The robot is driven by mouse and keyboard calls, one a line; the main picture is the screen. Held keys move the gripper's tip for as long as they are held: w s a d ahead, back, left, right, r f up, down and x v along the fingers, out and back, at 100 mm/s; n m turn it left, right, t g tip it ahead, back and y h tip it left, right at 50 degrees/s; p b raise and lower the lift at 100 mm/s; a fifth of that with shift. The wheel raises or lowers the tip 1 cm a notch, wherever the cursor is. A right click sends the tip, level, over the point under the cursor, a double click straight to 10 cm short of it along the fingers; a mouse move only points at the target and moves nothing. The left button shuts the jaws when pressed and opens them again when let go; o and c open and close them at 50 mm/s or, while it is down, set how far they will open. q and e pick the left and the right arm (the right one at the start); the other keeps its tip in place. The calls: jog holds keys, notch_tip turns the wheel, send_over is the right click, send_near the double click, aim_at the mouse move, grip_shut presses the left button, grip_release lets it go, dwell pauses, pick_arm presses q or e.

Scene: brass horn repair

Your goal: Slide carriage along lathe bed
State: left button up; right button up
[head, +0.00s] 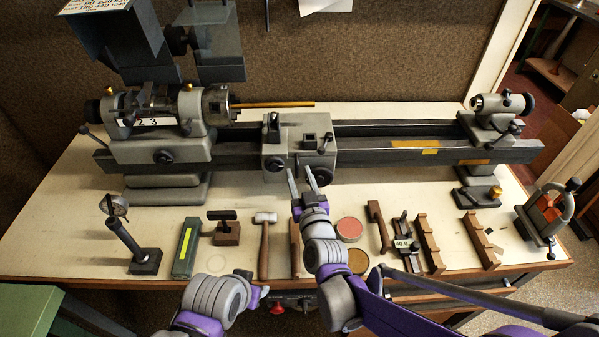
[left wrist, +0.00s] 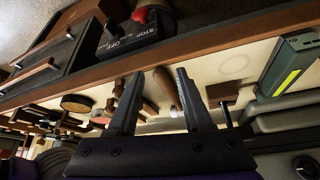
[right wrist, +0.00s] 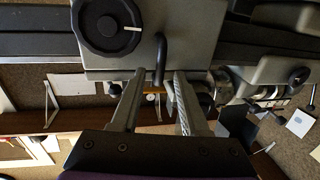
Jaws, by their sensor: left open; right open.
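The grey carriage (head: 306,132) sits on the dark lathe bed (head: 385,150), right of the headstock (head: 155,140), with black handwheels on its front. My right gripper (head: 301,170) is open at the carriage's front, between the two handwheels. In the right wrist view, the open fingers (right wrist: 158,72) stand either side of a bent dark lever (right wrist: 160,60) under the carriage, and a handwheel (right wrist: 108,25) is beside them. I cannot tell whether they touch the lever. My left gripper (head: 260,294) is low by the bench's front edge; its open, empty fingers show in the left wrist view (left wrist: 173,72).
The tailstock (head: 490,118) stands at the bed's right end. Along the bench front lie a mallet (head: 265,230), a green block (head: 186,247), round tins (head: 349,228) and several brown tools. A dial stand (head: 140,258) is at left. The bed between carriage and tailstock is clear.

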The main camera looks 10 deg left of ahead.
jog(key=shift+w+a, duration=0.15)
jog(key=shift+w, duration=0.2)
grip_shut()
dwell(1.2)
